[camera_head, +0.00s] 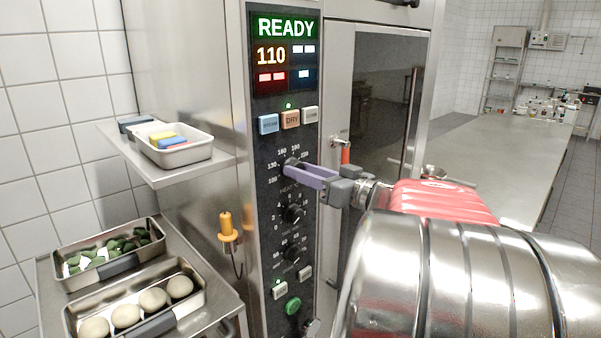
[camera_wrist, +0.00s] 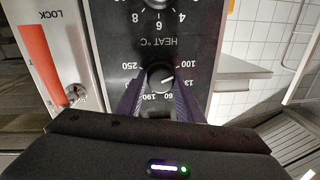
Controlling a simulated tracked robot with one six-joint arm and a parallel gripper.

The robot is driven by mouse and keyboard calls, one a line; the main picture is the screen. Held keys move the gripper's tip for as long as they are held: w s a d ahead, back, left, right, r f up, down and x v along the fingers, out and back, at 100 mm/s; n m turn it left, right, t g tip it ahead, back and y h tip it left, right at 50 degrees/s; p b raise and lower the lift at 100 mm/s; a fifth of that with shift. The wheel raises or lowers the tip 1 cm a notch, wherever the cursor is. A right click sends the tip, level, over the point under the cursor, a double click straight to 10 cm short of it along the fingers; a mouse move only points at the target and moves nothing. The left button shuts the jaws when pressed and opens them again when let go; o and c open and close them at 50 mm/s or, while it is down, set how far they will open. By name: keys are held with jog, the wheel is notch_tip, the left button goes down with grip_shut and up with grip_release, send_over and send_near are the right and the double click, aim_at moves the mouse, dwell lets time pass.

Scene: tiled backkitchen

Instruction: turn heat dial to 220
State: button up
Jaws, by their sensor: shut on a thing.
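The heat dial (camera_wrist: 160,77) is a round black knob with a white pointer, on the oven's dark control panel (camera_head: 272,215). In the head view my gripper (camera_head: 296,170) reaches in from the right and covers most of the dial. In the wrist view its two purple fingers (camera_wrist: 160,98) stand on either side of the dial and are shut on it. The wrist view shows the panel upside down; the white pointer aims toward the numbers near 100 and 130. The display (camera_head: 284,55) reads READY and 110.
Two more dials (camera_head: 293,214) sit below the heat dial. A red-handled lock lever (camera_head: 345,152) is right of the panel. A shelf (camera_head: 185,172) with a tray of sponges is at the left, above two food trays (camera_head: 68,284). An orange-handled probe (camera_head: 228,228) hangs left of the panel.

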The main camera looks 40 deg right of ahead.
jog(key=shift+c, duration=0.8)
jog(key=shift+m, duration=0.3)
jog(key=shift+a+f+n+h, duration=0.15)
jog(key=shift+n+h, duration=0.3)
jog(key=shift+n, duration=5.35)
jog(key=shift+f+n+h, duration=0.15)
jog(key=shift+n+h, duration=0.35)
jog(key=shift+n, duration=5.3)
jog(key=shift+a+f+n+h, duration=0.15)
jog(key=shift+n+h, duration=0.3)
jog(key=shift+n, duration=5.35)
